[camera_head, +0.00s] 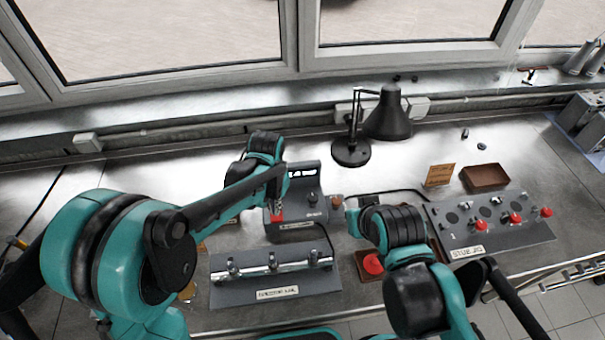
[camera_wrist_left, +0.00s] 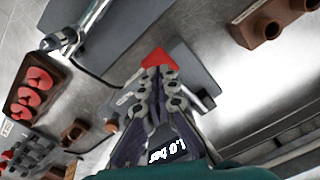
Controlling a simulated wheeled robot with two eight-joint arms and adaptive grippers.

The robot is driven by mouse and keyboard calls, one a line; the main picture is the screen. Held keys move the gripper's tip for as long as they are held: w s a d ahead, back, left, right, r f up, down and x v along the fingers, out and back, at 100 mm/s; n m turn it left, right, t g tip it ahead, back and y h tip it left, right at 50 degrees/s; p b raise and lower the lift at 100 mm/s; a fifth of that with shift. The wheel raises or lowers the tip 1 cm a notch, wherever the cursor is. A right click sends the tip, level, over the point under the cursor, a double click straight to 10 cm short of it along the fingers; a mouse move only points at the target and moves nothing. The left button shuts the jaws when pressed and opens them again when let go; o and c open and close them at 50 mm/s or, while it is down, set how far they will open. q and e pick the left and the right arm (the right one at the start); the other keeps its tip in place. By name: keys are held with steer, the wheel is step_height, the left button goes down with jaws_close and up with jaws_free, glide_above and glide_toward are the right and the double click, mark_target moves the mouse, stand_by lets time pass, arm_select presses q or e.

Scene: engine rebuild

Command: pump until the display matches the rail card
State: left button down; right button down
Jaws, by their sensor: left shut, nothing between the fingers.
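A grey pump unit (camera_head: 312,206) with a red button (camera_head: 277,215) stands mid-bench. My left gripper (camera_head: 279,204) is over the red button. In the left wrist view my left gripper (camera_wrist_left: 160,78) is shut and empty, its tips at the red button (camera_wrist_left: 158,60); I cannot tell if they touch. The display (camera_wrist_left: 168,150) appears upside down there and seems to read 1.0 bar, partly covered by the fingers. An orange card (camera_head: 440,174) stands at the back right, its print too small to read. My right gripper (camera_head: 354,214) is right of the pump unit; its fingers are unclear.
The injector rail (camera_head: 272,267) lies on a grey plate in front. A stud jig (camera_head: 490,225) with red knobs and an open brown box (camera_head: 485,177) are at the right. A black lamp (camera_head: 388,115) stands behind the pump unit.

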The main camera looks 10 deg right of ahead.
arm_select(q)
steer(key=shift+f, duration=0.15)
steer(key=shift+f+b, duration=1.95)
steer(key=shift+f, duration=0.05)
steer(key=shift+r+p, duration=1.55)
steer(key=shift+r, duration=0.7)
steer(key=shift+f, duration=0.1)
